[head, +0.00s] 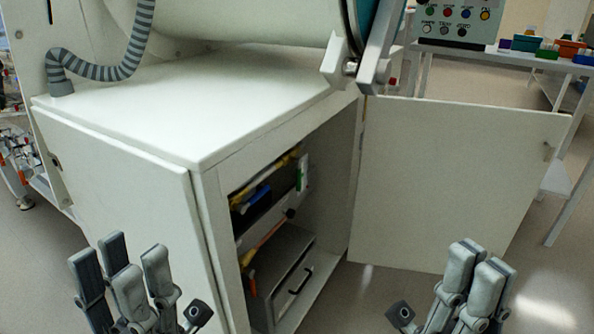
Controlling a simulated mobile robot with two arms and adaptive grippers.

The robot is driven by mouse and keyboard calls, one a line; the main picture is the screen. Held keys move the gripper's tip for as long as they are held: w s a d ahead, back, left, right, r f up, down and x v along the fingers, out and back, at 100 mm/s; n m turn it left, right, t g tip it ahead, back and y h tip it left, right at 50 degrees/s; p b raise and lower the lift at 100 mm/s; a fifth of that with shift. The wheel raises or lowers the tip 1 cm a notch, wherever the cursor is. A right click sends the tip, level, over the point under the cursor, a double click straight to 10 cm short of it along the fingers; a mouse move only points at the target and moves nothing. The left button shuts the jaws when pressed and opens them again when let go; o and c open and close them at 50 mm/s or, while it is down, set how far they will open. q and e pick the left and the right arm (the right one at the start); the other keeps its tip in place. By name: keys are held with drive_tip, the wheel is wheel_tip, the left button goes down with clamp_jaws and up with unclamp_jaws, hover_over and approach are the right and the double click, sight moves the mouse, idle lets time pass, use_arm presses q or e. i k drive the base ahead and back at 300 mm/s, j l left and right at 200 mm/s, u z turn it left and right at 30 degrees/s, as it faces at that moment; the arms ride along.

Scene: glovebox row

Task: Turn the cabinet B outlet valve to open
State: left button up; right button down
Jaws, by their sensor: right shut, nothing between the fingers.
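A white cabinet (190,110) stands in front of me with its right-hand door (450,175) swung wide open. Inside it I see a dark shelf area with yellow and blue items (258,195) and an orange strip; I cannot tell whether any is the outlet valve. No label marking cabinet B is readable. My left gripper (140,290) is at the lower left, in front of the cabinet, with its fingers pointing up; whether it is open is unclear. My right gripper (460,295) is at the lower right, in front of the open door, shut and empty.
A grey drawer unit (290,285) with a handle sits low inside the cabinet. A grey ribbed hose (110,72) and a large white cylinder stand on top. A button panel (458,22) and a table with coloured bins (530,44) are at the upper right. Floor shows at the right.

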sight(298, 161)
drive_tip(key=u, duration=0.5)
drive_tip(key=l+u, duration=0.15)
drive_tip(key=u, duration=0.3)
drive_tip(key=i+l+u, duration=0.1)
drive_tip(key=u, duration=0.4)
drive_tip(key=l+u, duration=0.2)
drive_tip(key=l, duration=0.25)
drive_tip(key=l+u, duration=0.15)
drive_tip(key=l, duration=0.25)
drive_tip(key=k+l+u, duration=0.2)
drive_tip(key=l, duration=0.25)
drive_tip(key=l+u, duration=0.15)
drive_tip(key=l, duration=0.3)
drive_tip(key=k+l+u, duration=0.2)
drive_tip(key=l, duration=0.2)
drive_tip(key=l+u, duration=0.15)
drive_tip(key=l, duration=0.25)
drive_tip(key=k+l, duration=0.1)
drive_tip(key=l, duration=0.2)
drive_tip(key=k+l, duration=0.15)
drive_tip(key=l, duration=0.1)
